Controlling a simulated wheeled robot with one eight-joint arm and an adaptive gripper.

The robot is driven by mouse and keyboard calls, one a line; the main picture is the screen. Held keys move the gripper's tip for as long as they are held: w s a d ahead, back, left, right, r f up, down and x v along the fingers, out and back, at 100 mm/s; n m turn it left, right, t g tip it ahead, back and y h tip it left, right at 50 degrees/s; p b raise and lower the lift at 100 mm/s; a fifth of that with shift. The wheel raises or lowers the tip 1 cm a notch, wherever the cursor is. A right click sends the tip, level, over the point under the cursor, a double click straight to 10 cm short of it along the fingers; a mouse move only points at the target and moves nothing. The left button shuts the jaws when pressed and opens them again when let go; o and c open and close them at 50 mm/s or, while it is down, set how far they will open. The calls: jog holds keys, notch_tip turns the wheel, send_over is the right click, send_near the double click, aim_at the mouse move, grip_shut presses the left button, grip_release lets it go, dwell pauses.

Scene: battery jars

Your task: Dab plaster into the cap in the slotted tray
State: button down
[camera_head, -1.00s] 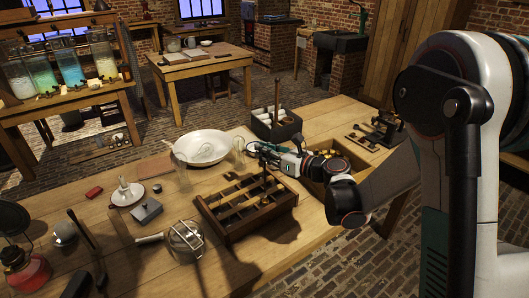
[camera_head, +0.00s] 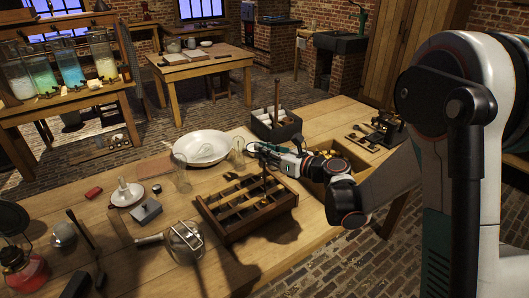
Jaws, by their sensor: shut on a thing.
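The slotted wooden tray (camera_head: 232,234) stands in the middle of the near table, its slots holding several small pieces in shadow. I cannot pick out the cap among them. My gripper (camera_head: 256,150) is above the tray's far side, shut on a thin upright tool (camera_head: 264,172) that reaches down towards the slots. Whether its lower end touches anything is too small to tell. A wide white bowl (camera_head: 203,147) lies behind the tray; I cannot tell whether it holds plaster.
Glass jars (camera_head: 180,172) stand left of the gripper and close behind it (camera_head: 237,153). A dark caddy (camera_head: 277,128) with white rolls is behind. An open box (camera_head: 340,160) is at right.

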jog(key=shift+f+b, duration=1.3)
jog(key=shift+f, duration=0.2)
dwell(1.0)
jog(key=shift+r, duration=0.15)
dwell(0.8)
jog(key=shift+r+p, duration=2.45)
jog(key=shift+r, duration=1.25)
